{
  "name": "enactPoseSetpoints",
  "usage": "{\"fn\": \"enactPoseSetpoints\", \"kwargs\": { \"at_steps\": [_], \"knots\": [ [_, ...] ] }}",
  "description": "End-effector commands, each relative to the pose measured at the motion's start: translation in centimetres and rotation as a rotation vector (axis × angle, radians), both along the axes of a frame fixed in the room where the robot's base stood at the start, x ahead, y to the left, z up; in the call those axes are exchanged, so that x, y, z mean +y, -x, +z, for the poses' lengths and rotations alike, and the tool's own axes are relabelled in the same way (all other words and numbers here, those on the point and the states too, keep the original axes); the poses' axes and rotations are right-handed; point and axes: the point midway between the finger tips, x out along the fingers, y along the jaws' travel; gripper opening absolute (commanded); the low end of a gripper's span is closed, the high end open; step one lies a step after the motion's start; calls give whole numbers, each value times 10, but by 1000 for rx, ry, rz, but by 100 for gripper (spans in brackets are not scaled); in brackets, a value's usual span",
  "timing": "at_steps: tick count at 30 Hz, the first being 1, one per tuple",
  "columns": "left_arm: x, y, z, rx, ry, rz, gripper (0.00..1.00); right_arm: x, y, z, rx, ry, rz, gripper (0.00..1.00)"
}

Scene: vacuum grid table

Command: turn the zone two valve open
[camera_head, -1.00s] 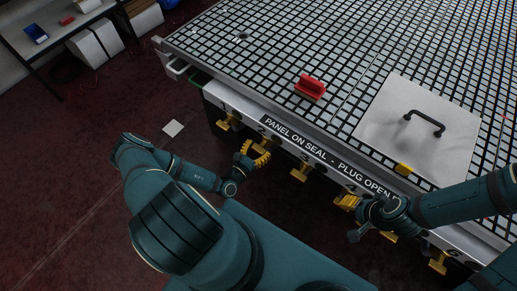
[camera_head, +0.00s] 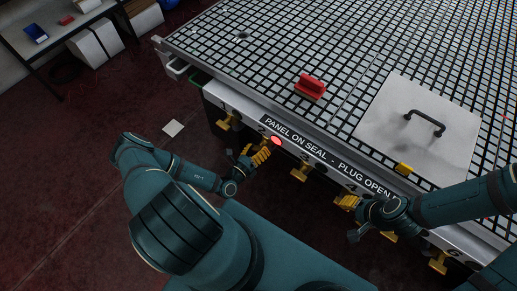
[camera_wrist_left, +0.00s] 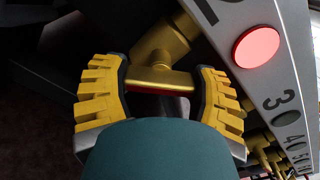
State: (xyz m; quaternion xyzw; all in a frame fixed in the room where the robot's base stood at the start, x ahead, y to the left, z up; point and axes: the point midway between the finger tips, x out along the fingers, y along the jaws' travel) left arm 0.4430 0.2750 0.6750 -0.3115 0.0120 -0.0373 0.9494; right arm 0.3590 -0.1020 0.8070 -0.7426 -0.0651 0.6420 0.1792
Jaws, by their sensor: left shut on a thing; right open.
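The zone two valve is a brass T-shaped handle (camera_wrist_left: 160,77) on the table's front edge, below the partly cropped number 2 in the left wrist view. My left gripper (camera_head: 254,155) is shut on it; in the left wrist view its yellow fingers (camera_wrist_left: 160,95) sit at the two ends of the crossbar. In the head view the gripper hides this valve. A round red lamp (camera_wrist_left: 257,47) glows on the panel beside the 2; it also shows in the head view (camera_head: 276,141). My right gripper (camera_head: 347,201) is open by the front edge, further right.
More brass valves (camera_head: 300,173) stick out along the front edge to both sides. Dark red floor lies open at the left.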

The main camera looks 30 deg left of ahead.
Motion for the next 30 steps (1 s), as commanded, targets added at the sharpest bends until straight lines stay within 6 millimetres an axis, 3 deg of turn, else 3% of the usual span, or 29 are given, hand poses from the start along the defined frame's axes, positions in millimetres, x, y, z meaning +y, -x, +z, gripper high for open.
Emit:
{"fn": "enactPoseSetpoints", "kwargs": {
  "at_steps": [18, 30],
  "knots": [
    [0, 1, -2, 47, 579, 1, 28, 1, 4, -13, 10, -2, 8, 43],
    [0, 1, -1, 70, 854, 0, 28, 1, 7, -20, 15, -3, 12, 43]
  ]
}}
